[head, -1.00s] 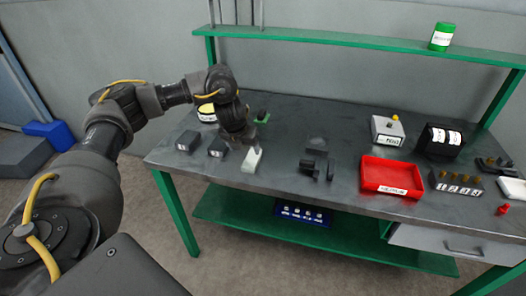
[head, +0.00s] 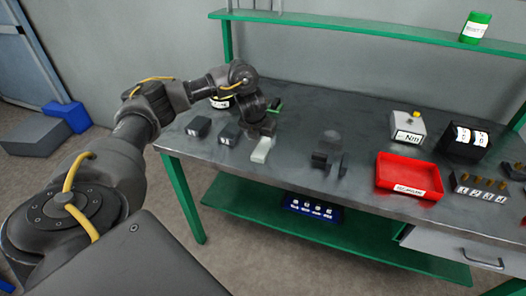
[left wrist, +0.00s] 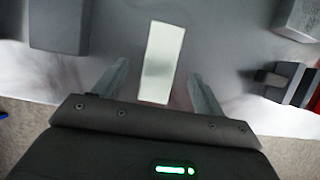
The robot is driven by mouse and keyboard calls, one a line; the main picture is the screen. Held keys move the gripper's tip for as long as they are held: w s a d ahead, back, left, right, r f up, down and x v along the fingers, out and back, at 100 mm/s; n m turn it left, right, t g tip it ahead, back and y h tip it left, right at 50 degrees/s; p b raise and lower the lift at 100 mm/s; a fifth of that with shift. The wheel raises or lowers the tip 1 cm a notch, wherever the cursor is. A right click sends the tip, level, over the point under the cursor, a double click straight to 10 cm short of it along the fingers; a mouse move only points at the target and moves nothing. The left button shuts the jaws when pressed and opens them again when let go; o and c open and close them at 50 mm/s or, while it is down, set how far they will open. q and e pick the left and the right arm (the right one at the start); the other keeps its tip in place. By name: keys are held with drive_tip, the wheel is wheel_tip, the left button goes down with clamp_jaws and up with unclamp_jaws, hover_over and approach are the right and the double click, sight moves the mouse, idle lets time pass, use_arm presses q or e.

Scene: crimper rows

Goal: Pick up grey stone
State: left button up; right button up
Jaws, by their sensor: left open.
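The grey stone (head: 263,149) is a pale, light-grey oblong block lying flat near the front edge of the workbench. In the left wrist view the stone (left wrist: 160,62) lies between the two fingers, with a gap on each side. My left gripper (head: 266,130) is just above and behind the stone in the head view. It is open and empty, and its fingertips are hard to make out there. My right gripper is in neither view.
Two dark blocks (head: 229,134) (head: 198,127) stand left of the stone. A dark stepped piece (head: 327,161) is to its right, then a red tray (head: 407,178). A green shelf (head: 375,27) runs above the bench (head: 290,183). Bare bench lies between stone and stepped piece.

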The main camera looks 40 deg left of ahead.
sight(263, 146)
use_arm(q)
drive_tip(key=x, duration=0.5)
drive_tip(key=shift+s+f, duration=0.1)
drive_tip(key=shift+d, duration=0.1)
drive_tip(key=shift+c, duration=0.3)
drive_tip(key=c, duration=1.2)
